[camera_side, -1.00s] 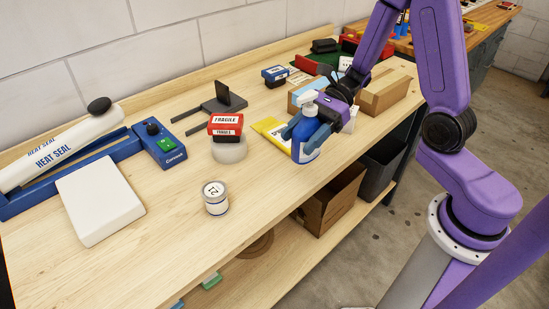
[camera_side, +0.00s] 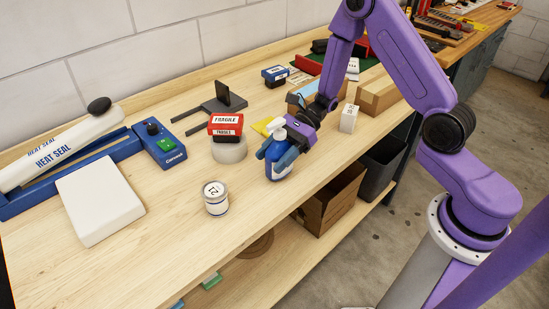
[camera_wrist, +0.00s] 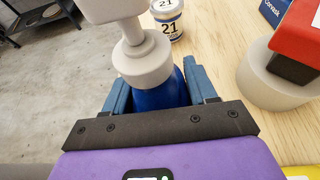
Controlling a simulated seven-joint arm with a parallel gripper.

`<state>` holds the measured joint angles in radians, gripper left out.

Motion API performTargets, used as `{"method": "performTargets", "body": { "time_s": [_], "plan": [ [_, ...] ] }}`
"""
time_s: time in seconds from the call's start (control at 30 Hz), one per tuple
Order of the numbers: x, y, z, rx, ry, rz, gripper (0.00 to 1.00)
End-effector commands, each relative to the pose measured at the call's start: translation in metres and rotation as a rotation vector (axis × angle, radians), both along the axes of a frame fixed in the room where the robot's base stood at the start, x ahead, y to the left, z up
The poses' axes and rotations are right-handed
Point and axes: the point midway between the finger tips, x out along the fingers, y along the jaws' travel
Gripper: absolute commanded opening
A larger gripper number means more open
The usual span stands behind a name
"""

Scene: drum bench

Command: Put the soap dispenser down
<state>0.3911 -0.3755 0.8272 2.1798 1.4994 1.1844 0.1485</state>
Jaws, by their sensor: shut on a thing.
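The soap dispenser (camera_side: 277,166) is a blue bottle with a grey-white pump head. In the side view it is upright near the bench's front edge, right of the white tin marked 21. My gripper (camera_side: 281,151) is shut on its upper body, coming from the right. In the wrist view the pump of the soap dispenser (camera_wrist: 146,58) fills the top middle, and the blue fingers of my gripper (camera_wrist: 158,92) lie on both sides of the bottle. The base is hidden in the wrist view; I cannot tell whether it touches the bench.
The tin marked 21 (camera_side: 216,198) stands to the left. A small white box (camera_side: 349,118) is to the right. Bare wood lies between tin and dispenser.

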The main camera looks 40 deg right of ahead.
Motion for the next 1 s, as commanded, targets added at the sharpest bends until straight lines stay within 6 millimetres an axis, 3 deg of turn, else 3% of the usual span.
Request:
{"method": "performTargets", "body": {
  "time_s": [0.53, 0.57, 0.6, 1.0],
  "plan": [
    [-0.0002, -0.0001, -0.0123, 0.001, -0.001, 0.0, 0.15],
    [-0.0003, -0.0002, -0.0122, 0.0, -0.001, 0.0, 0.66],
    [-0.0003, -0.0002, -0.012, 0.0, -0.001, 0.0, 0.79],
    [-0.0002, -0.0002, -0.0081, 0.0, -0.003, 0.0, 0.82]
  ]
}}
